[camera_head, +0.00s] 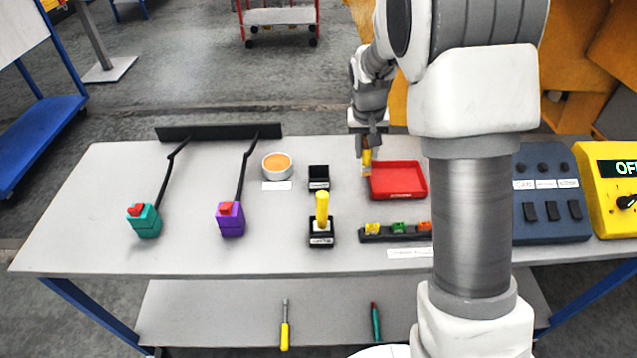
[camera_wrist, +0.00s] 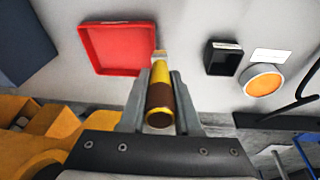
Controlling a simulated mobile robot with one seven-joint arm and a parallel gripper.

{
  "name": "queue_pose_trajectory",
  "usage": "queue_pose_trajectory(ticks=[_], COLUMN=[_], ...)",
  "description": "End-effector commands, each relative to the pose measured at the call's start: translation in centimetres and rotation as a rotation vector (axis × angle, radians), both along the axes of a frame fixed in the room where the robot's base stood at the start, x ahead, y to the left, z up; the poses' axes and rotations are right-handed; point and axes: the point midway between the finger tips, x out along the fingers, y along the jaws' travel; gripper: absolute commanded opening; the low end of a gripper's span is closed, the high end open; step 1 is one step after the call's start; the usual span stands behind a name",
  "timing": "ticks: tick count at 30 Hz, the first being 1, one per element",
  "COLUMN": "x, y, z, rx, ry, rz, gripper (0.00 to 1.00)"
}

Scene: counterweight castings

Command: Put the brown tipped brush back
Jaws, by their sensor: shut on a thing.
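My gripper (camera_head: 368,150) is shut on the brown tipped brush (camera_head: 366,157), just left of the red tray at the back of the table. In the wrist view the brush (camera_wrist: 159,98) has a yellow handle with a brown band and points bristles away from the gripper (camera_wrist: 158,100). Its bristle end is by the tray's edge; I cannot tell whether it touches anything. A small open black holder (camera_head: 319,184) with a label looks empty, left of the gripper. A second black holder (camera_head: 321,237) in front of it has an upright yellow-handled thing (camera_head: 322,205) in it.
The red tray (camera_head: 398,181) looks empty. A round orange-topped tub (camera_head: 277,167) stands left of the empty holder. A black rack (camera_head: 380,236) with coloured pieces lies in front of the tray. Teal (camera_head: 144,220) and purple (camera_head: 230,219) blocks with levers are at left. Control boxes (camera_head: 549,195) are at right.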

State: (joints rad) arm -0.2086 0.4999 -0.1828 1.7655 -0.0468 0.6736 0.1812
Motion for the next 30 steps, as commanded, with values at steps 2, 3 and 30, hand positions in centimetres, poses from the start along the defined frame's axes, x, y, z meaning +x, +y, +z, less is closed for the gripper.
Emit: queue_pose_trajectory(ticks=[2,3,30], x=[2.2,3.1,12.7], y=[0.4,0.6,4.0], z=[0.7,1.1,5.8], rx=[0.009,0.015,0.113], ry=[0.019,0.029,0.210], rz=[-0.011,-0.016,-0.068], gripper=[0.00,0.00,0.00])
